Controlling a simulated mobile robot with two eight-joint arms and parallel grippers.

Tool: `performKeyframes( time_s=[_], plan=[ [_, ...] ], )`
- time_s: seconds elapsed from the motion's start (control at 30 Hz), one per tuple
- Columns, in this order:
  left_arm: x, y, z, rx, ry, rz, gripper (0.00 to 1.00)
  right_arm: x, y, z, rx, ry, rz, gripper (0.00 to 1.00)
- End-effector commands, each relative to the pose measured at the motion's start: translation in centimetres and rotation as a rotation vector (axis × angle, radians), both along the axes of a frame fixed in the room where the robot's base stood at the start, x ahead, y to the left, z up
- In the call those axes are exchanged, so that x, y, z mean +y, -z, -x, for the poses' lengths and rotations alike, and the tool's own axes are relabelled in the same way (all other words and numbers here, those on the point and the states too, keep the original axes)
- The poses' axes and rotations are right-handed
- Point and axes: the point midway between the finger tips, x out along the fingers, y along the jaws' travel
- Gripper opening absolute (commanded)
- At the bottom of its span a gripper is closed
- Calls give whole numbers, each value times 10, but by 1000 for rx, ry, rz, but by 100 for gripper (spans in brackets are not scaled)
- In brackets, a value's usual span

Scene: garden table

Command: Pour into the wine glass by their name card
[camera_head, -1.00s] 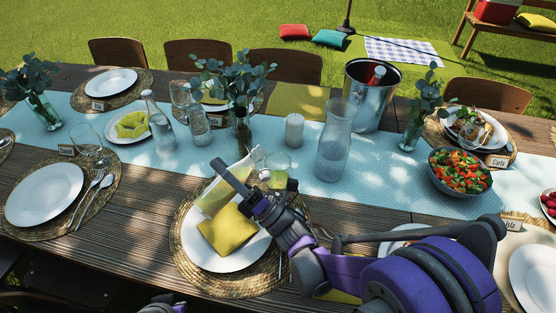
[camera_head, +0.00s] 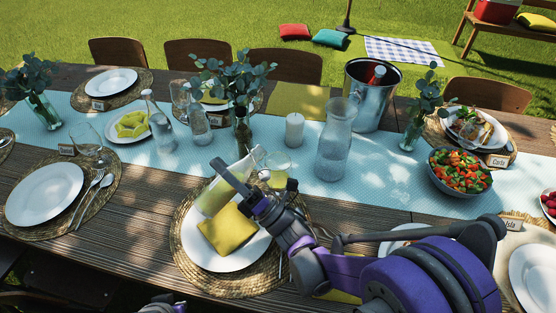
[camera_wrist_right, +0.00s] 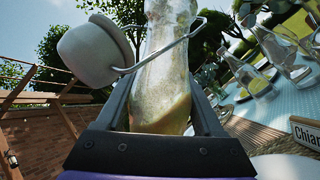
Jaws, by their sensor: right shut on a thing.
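My right gripper (camera_head: 245,190) is shut on a clear swing-top bottle (camera_head: 214,197) with pale yellow liquid. It holds the bottle tilted, neck to the upper right, above a plate with a yellow napkin (camera_head: 227,228). The bottle (camera_wrist_right: 165,75), its grey stopper (camera_wrist_right: 92,50) and wire fill the right wrist view. A glass (camera_head: 278,168) with yellowish content stands just beyond the gripper; another glass rim near the bottle mouth is partly hidden. A wine glass (camera_head: 89,144) stands at the left setting. Only a bit of my left gripper (camera_head: 162,305) shows.
A carafe (camera_head: 336,140), a candle (camera_head: 294,130), a vase (camera_head: 241,130) and an ice bucket (camera_head: 370,95) stand behind the gripper. A salad bowl (camera_head: 460,190) and cards reading "Carla" (camera_head: 497,161) and "Isla" (camera_head: 512,225) are at the right.

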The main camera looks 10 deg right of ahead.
Motion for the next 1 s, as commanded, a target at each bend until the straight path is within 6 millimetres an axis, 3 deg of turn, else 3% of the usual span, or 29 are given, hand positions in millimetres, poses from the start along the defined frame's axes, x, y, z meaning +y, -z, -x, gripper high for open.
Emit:
performKeyframes(
  time_s=[0.67, 0.9, 1.0],
  plan=[
    [0, 0, 0, 0, 0, 0, 0, -1, 1, 0, -6, 1, 8, 0],
    [0, 4, 0, 1, 0, 0, 0, -6, 15, -4, -76, 3, 138, 0],
    [0, -17, 1, -6, 0, 0, 0, -8, -4, -4, -100, 4, 181, 0]
  ],
)
